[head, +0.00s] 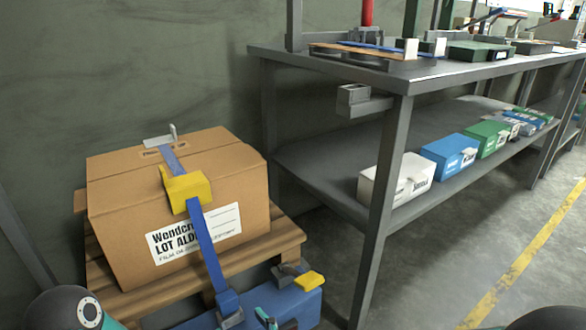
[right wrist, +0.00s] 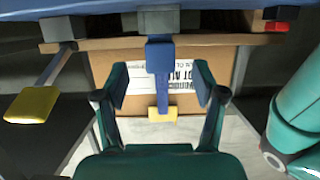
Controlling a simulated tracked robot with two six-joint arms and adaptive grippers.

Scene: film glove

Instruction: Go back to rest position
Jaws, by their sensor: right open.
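My right gripper (head: 276,320) shows only as teal tips at the bottom edge of the head view, by the blue box. In the right wrist view my right gripper (right wrist: 161,88) is open, its two teal fingers spread. A blue bar (right wrist: 160,58) shows between them, with a yellow block (right wrist: 162,115) at its end; I cannot tell its distance from the fingers. In the head view the blue bar (head: 207,245) rises from the blue box (head: 300,306) to the yellow block (head: 188,191) before the carton. My left gripper is not in view.
A labelled carton (head: 130,240) stands on a wooden pallet (head: 275,243) against the wall. A grey workbench (head: 450,72) with several boxes on its lower shelf stands to the right. Floor (head: 430,270) is open at right.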

